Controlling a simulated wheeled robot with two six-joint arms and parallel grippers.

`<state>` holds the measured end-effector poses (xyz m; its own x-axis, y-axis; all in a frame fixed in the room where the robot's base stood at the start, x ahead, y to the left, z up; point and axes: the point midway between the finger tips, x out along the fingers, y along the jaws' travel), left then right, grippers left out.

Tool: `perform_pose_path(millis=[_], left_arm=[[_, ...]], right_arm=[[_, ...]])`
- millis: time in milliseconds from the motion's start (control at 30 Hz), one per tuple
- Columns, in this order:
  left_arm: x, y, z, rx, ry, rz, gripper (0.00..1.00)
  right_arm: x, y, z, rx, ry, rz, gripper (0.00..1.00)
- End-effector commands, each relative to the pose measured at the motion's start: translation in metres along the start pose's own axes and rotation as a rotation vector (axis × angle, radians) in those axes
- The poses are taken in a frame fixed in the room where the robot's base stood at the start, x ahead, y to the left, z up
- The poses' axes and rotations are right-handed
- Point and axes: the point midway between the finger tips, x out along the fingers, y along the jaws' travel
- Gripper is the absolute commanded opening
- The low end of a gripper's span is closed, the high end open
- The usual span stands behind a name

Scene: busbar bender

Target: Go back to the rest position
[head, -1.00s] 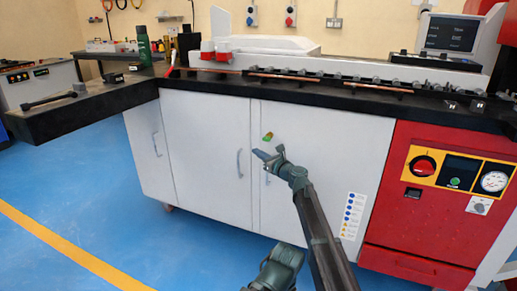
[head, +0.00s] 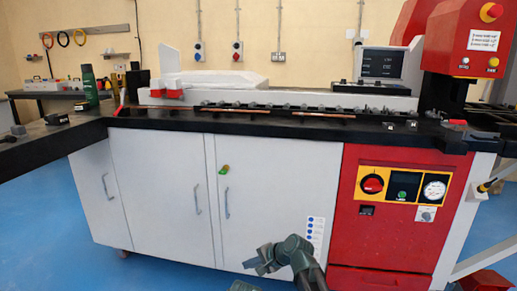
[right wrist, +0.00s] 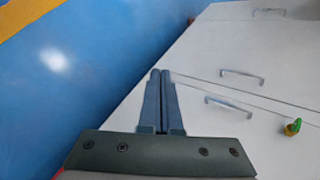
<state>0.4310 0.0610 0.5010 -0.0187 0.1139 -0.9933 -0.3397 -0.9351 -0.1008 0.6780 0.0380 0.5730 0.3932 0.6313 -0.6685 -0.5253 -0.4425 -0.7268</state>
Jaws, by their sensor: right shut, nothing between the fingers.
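My right gripper (head: 256,264) is low in the head view, in front of the white cabinet doors (head: 165,190). In the right wrist view its two fingers (right wrist: 160,75) lie side by side, shut with nothing between them. The cabinet doors with their handles also show on the right of that view (right wrist: 265,70).
The busbar bender's black worktop (head: 270,124) runs above the doors, with copper bars on it. A red control panel (head: 395,225) is at the right. A green-and-yellow knob (head: 224,170) is on a door. Blue floor (head: 50,235) is clear at the left.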

Motion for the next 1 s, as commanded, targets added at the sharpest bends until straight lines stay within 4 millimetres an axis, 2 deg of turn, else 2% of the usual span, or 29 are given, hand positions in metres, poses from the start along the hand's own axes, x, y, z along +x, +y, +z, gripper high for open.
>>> perform_pose_path(millis=[33, 100, 200, 300, 500, 667, 700, 1000], left_arm=[[0.0, 0.0, 0.0, 0.0, 0.0, 0.0, 0.0], [0.0, 0.0, 0.0, 0.0, 0.0, 0.0, 0.0], [0.0, 0.0, 0.0, 0.0, 0.0, 0.0, 0.0], [0.0, 0.0, 0.0, 0.0, 0.0, 0.0, 0.0], [0.0, 0.0, 0.0, 0.0, 0.0, 0.0, 0.0], [0.0, 0.0, 0.0, 0.0, 0.0, 0.0, 0.0], [0.0, 0.0, 0.0, 0.0, 0.0, 0.0, 0.0], [0.0, 0.0, 0.0, 0.0, 0.0, 0.0, 0.0]], right_arm=[[-0.019, 0.038, 0.004, -0.109, 0.022, 0.091, 0.0], [-0.038, 0.08, 0.001, -0.256, 0.036, 0.22, 0.0], [-0.063, 0.126, -0.001, -0.411, 0.031, 0.373, 0.0], [-0.087, 0.161, -0.003, -0.52, 0.016, 0.497, 0.0], [-0.129, 0.215, -0.002, -0.672, -0.035, 0.696, 0.0], [-0.163, 0.25, 0.001, -0.76, -0.09, 0.836, 0.0], [-0.153, 0.242, 0.009, -0.783, -0.107, 0.835, 0.0], [-0.128, 0.231, 0.059, -0.913, -0.202, 0.888, 0.0]])
